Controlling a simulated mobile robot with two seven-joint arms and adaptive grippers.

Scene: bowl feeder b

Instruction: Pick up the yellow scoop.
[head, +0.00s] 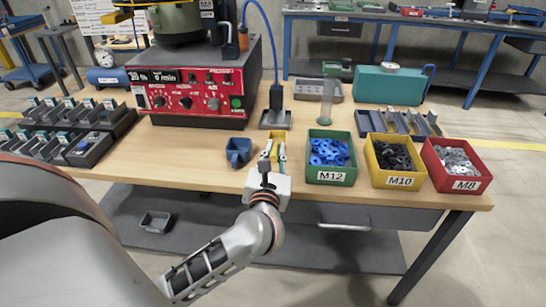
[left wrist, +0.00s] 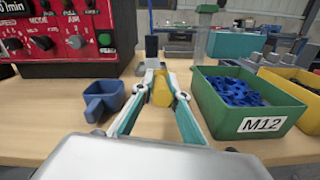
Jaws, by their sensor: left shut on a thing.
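The yellow scoop (head: 277,138) is near the front edge of the wooden table, between a blue scoop and the green M12 bin. In the left wrist view the yellow scoop (left wrist: 161,92) is between the two teal-and-grey fingers. My left gripper (head: 273,154) is shut on the scoop; it also shows in the left wrist view (left wrist: 160,92). The gripper hides part of the scoop, and I cannot tell whether it touches the tabletop. My right gripper is in neither view.
The blue scoop (head: 238,150) stands just left of my gripper. The green M12 bin (head: 331,178) is close on the right, then the yellow M10 bin (head: 396,181) and red M8 bin (head: 461,184). The red feeder control box (head: 205,85) stands behind left.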

